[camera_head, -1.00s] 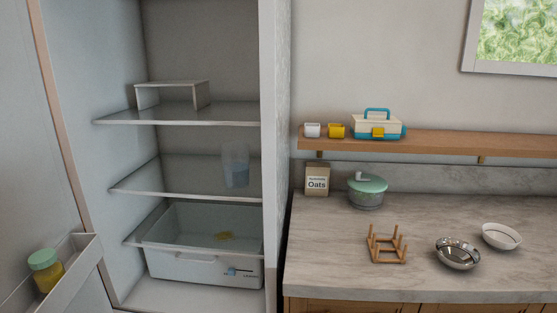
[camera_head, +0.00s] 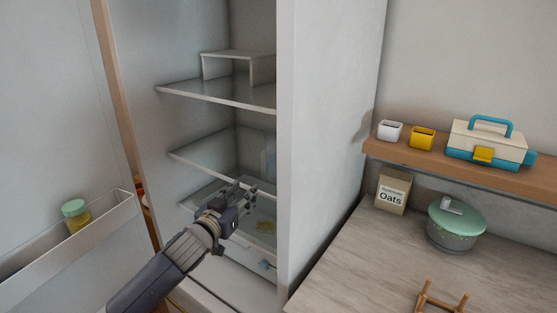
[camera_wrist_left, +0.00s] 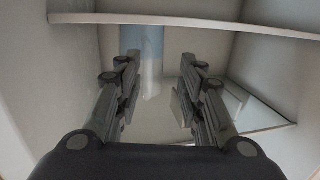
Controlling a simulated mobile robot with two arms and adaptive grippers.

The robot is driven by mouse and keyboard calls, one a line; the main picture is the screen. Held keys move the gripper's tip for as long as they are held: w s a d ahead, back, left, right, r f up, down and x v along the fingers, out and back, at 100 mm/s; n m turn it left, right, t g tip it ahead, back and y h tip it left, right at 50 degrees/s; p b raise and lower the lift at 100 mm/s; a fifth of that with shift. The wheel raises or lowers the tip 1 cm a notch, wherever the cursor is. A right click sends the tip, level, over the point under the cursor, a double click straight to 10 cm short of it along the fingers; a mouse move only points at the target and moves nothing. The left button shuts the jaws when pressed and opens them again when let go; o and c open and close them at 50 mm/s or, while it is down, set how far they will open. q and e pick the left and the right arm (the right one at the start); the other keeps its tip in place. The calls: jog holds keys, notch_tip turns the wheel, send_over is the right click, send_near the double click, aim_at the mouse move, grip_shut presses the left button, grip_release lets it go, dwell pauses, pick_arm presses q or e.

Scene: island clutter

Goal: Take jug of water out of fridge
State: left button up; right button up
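The fridge (camera_head: 325,120) stands open, with glass shelves inside. The jug of water (camera_head: 268,158) is a bluish see-through shape on the middle shelf; the fridge's right wall hides most of it. My left gripper (camera_head: 246,190) reaches in at the fridge opening, in front of and a little below the jug in the head view. In the left wrist view the fingers (camera_wrist_left: 155,85) are open with nothing between them. The jug (camera_wrist_left: 145,45) shows beyond them, left of the middle, its top cut off by a shelf edge. My right gripper is not in view.
The open fridge door on the left has a bin (camera_head: 65,245) with a green-lidded jar (camera_head: 76,215). An upper shelf (camera_head: 220,92) lies above. A counter (camera_head: 350,255) on the right holds an oats box (camera_head: 392,192) and a lidded pot (camera_head: 455,225).

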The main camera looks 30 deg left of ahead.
aim_at(262, 168)
pick_arm(q)
jog(key=shift+t, duration=0.3)
jog(key=w+r+p, duration=0.1)
jog(key=w, duration=0.2)
jog(key=w+r+p, duration=0.1)
jog(key=w, duration=0.2)
jog(key=w+r+p, duration=0.1)
jog(key=w+p, duration=0.1)
jog(key=w, duration=0.1)
jog(key=shift+w+d+r, duration=0.15)
jog(key=shift+w+r, duration=0.05)
jog(key=shift+r, duration=0.2)
jog(key=shift+w+f, duration=0.15)
jog(key=shift+w, duration=0.45)
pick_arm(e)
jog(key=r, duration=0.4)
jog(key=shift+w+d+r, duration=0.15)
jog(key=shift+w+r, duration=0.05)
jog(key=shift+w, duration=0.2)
pick_arm(q)
grip_shut()
